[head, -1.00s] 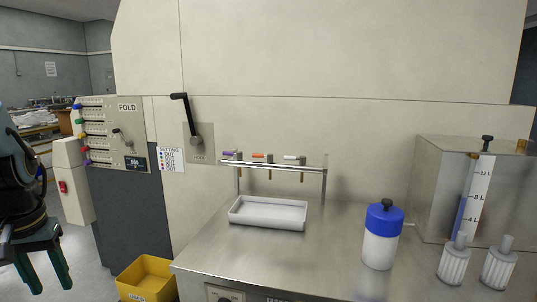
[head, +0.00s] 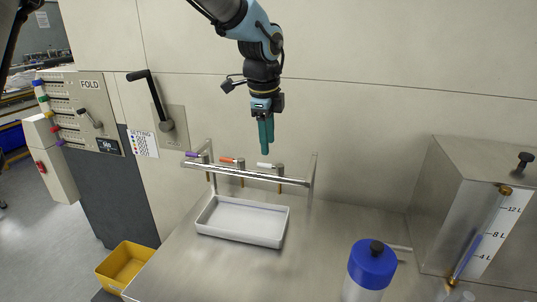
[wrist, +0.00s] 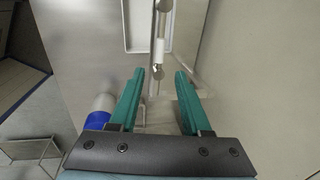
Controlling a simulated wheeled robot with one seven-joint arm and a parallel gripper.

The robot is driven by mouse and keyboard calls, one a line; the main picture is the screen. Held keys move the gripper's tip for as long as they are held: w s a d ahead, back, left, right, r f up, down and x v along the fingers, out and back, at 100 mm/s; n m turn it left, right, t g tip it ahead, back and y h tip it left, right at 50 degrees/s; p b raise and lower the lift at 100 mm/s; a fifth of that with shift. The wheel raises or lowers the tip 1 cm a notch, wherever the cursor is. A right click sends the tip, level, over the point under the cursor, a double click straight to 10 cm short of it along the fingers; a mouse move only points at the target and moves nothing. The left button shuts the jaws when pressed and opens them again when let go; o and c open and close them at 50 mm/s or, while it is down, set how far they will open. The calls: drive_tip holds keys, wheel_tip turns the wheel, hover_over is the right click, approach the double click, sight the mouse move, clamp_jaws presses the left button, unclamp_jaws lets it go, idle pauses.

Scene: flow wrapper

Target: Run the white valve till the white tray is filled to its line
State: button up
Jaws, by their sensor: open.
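The white valve (head: 264,165) has a short white handle. It is the rightmost of three valves on a metal rail, with a brown spout below. In the wrist view the white handle (wrist: 160,50) lies ahead of and between my fingertips. My gripper (head: 265,150) is open and empty, pointing down just above the white valve, apart from it. Its two green fingers (wrist: 160,72) show spread in the wrist view. The white tray (head: 240,238) sits on the steel bench under the rail.
A purple valve (head: 193,154) and an orange valve (head: 230,160) share the rail (head: 240,173). A blue-topped bottle (head: 372,265) and a steel tank (head: 455,190) with a litre gauge stand at right. A black lever (head: 153,95) is on the wall. A yellow bin (head: 126,268) stands below left.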

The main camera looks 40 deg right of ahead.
sight(268, 166)
drive_tip(key=f, duration=0.2)
drive_tip(key=f+p, duration=0.1)
drive_tip(key=f, duration=0.1)
drive_tip(key=d+f, duration=0.1)
drive_tip(key=f, duration=0.1)
drive_tip(key=shift+w+f, duration=0.2)
drive_tip(key=shift+w, duration=0.15)
clamp_jaws()
